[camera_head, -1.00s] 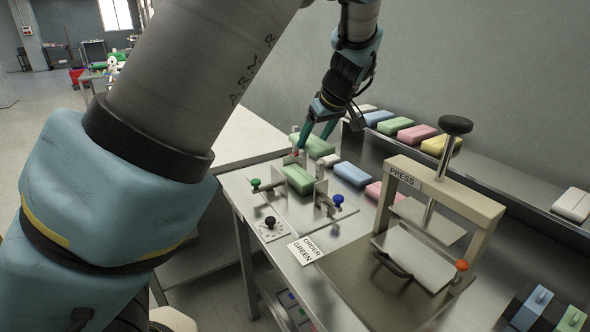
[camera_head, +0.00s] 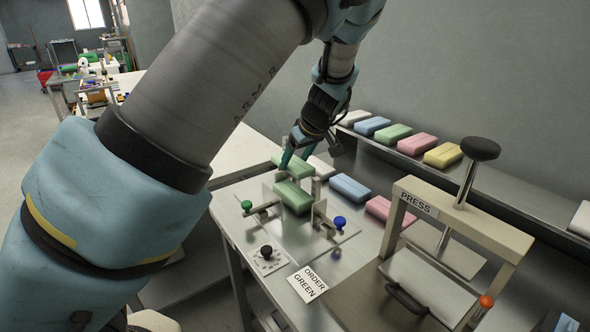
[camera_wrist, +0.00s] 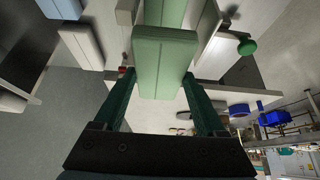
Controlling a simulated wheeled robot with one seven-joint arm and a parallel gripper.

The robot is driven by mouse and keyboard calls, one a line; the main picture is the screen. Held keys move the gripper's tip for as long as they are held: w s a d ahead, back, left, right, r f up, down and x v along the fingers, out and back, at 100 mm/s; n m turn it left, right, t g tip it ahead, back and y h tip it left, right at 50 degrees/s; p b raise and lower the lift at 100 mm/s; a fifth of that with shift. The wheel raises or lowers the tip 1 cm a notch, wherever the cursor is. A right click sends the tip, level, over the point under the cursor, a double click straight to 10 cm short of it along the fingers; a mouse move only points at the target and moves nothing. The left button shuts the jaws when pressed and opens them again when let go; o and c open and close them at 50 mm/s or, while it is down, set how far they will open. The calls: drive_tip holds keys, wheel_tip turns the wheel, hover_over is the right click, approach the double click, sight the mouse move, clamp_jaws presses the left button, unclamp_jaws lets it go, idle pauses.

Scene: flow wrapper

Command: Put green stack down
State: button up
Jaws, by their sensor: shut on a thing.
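My gripper (camera_head: 288,160) is shut on a green stack (camera_head: 294,166), a pale green block, at the back of the fixture in the head view. In the wrist view the held green stack (camera_wrist: 164,65) lies between the two teal fingers. Another green block (camera_head: 293,198) sits between the upright plates of the metal fixture (camera_head: 318,245), nearer than the held stack. I cannot tell whether the held stack touches the surface beneath it. My fingers partly hide it in the head view.
The press (camera_head: 450,222) stands to the right. The fixture has a green knob (camera_head: 246,205) and a blue knob (camera_head: 339,222). Blue (camera_head: 350,187) and pink (camera_head: 385,209) blocks lie right of the fixture. The order card (camera_head: 308,283) reads green. Several coloured blocks line the back shelf (camera_head: 410,157).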

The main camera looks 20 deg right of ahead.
sight(299, 166)
wheel_tip(299, 166, down, 4)
drive_tip(key=shift+r+p, duration=0.15)
drive_tip(key=shift+p, duration=0.4)
drive_tip(key=shift+f+b, duration=0.4)
drive_tip(key=shift+f, duration=0.05)
drive_tip(key=o, duration=1.2)
drive_tip(key=shift+o, duration=0.2)
drive_tip(key=b+v, duration=0.2)
drive_tip(key=v, duration=1)
drive_tip(key=shift+r+b, duration=0.3)
drive_tip(key=shift+r, duration=0.15)
